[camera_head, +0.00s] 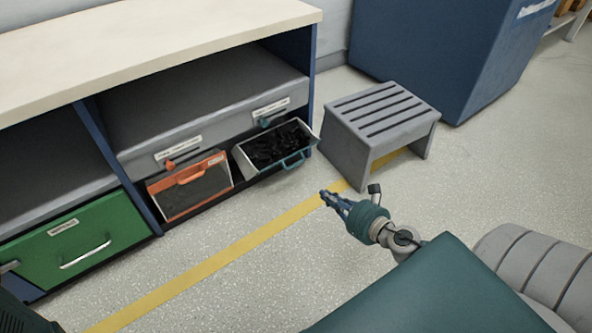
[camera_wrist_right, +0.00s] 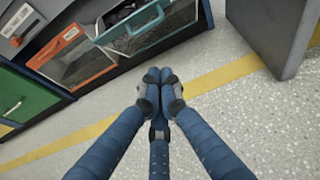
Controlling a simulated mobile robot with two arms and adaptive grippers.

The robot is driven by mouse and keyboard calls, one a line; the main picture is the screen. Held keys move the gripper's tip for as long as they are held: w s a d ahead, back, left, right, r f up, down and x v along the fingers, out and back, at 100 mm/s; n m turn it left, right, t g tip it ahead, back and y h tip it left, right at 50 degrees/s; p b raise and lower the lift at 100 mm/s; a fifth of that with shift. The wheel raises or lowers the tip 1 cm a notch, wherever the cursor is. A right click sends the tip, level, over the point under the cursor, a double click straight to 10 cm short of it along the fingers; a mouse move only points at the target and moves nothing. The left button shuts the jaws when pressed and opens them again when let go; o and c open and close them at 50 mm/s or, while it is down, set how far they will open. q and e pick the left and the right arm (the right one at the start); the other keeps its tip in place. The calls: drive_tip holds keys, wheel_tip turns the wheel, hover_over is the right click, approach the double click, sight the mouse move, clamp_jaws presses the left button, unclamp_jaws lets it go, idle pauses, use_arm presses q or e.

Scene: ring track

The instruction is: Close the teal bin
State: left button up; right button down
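The teal bin (camera_head: 243,163) is in the low cabinet, tipped out and open at the top, with black pieces (camera_head: 275,145) inside. Its teal handle (camera_head: 294,161) faces the floor. In the right wrist view the bin's teal-framed front (camera_wrist_right: 150,36) lies just beyond my fingertips. My right gripper (camera_head: 328,197) is in front and to the right of the bin, apart from it. In the right wrist view its blue fingers (camera_wrist_right: 159,76) come together at the tips with nothing between them.
An orange bin (camera_head: 195,190) sits left of the teal one, and a green drawer (camera_head: 75,240) is further left. A grey slatted step stool (camera_head: 375,125) stands close to the right. A large blue container (camera_head: 440,45) is behind it. The floor with the yellow line (camera_head: 235,255) is clear.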

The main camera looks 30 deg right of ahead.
drive_tip(key=w, duration=1.1)
drive_tip(key=shift+w+a+f, duration=0.15)
drive_tip(key=shift+a+f, duration=0.25)
drive_tip(key=shift+a, duration=0.05)
